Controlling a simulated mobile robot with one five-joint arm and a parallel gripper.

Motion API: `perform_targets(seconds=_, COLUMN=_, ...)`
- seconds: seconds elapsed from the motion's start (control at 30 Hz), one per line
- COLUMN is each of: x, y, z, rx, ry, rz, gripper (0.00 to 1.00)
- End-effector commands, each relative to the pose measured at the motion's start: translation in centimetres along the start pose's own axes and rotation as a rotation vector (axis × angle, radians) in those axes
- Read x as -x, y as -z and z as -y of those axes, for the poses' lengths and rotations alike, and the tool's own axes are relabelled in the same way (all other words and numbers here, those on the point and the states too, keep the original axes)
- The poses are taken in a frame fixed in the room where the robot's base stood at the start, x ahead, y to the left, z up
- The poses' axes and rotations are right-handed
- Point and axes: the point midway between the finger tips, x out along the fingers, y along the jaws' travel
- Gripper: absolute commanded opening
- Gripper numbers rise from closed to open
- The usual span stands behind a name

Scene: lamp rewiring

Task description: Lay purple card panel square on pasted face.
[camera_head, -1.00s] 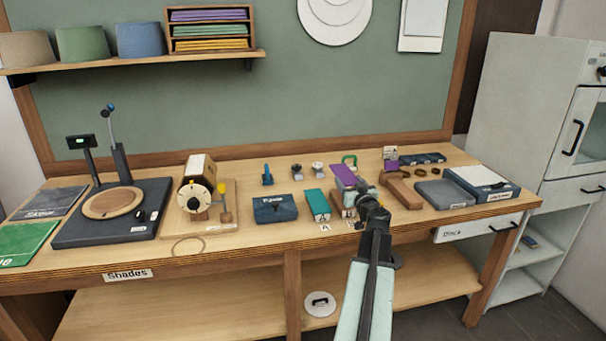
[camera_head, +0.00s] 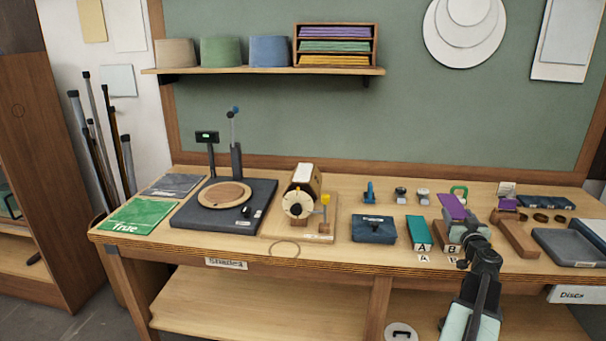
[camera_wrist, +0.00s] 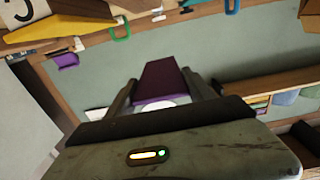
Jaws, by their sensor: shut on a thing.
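My gripper (camera_head: 470,226) is shut on the purple card panel (camera_head: 452,206), over the right part of the bench behind the blocks marked A and B. In the wrist view the purple panel (camera_wrist: 162,82) stands out between the two fingers (camera_wrist: 165,98), with a pale round patch near its base. A drum-like form (camera_head: 297,204) with brown sides and a pale upper face (camera_head: 304,175) sits on a wooden base left of my gripper, well apart from the panel. I cannot tell whether that pale face bears paste.
A teal block (camera_head: 418,233) and a dark blue box (camera_head: 374,229) lie between my gripper and the drum. A turntable (camera_head: 225,195) on a dark base stands further left. A grey tray (camera_head: 572,247) lies at right. A shelf (camera_head: 265,72) hangs above.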

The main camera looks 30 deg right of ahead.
Motion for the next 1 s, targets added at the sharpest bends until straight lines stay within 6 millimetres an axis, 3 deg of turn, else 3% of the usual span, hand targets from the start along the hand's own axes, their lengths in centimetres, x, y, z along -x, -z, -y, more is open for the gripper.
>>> perform_targets(seconds=0.17, x=0.0, y=1.6, z=0.0, rx=0.0, ry=0.0, rz=0.0, gripper=0.22)
perform_targets(seconds=0.4, x=0.0, y=7.6, z=0.0, rx=0.0, ry=0.0, rz=0.0, gripper=0.22)
perform_targets(seconds=0.53, x=0.0, y=8.7, z=0.0, rx=0.0, ry=0.0, rz=0.0, gripper=0.22)
perform_targets(seconds=0.77, x=0.0, y=6.2, z=0.0, rx=0.0, ry=0.0, rz=0.0, gripper=0.22)
perform_targets(seconds=1.0, x=0.0, y=0.2, z=0.0, rx=0.0, ry=0.0, rz=0.0, gripper=0.22)
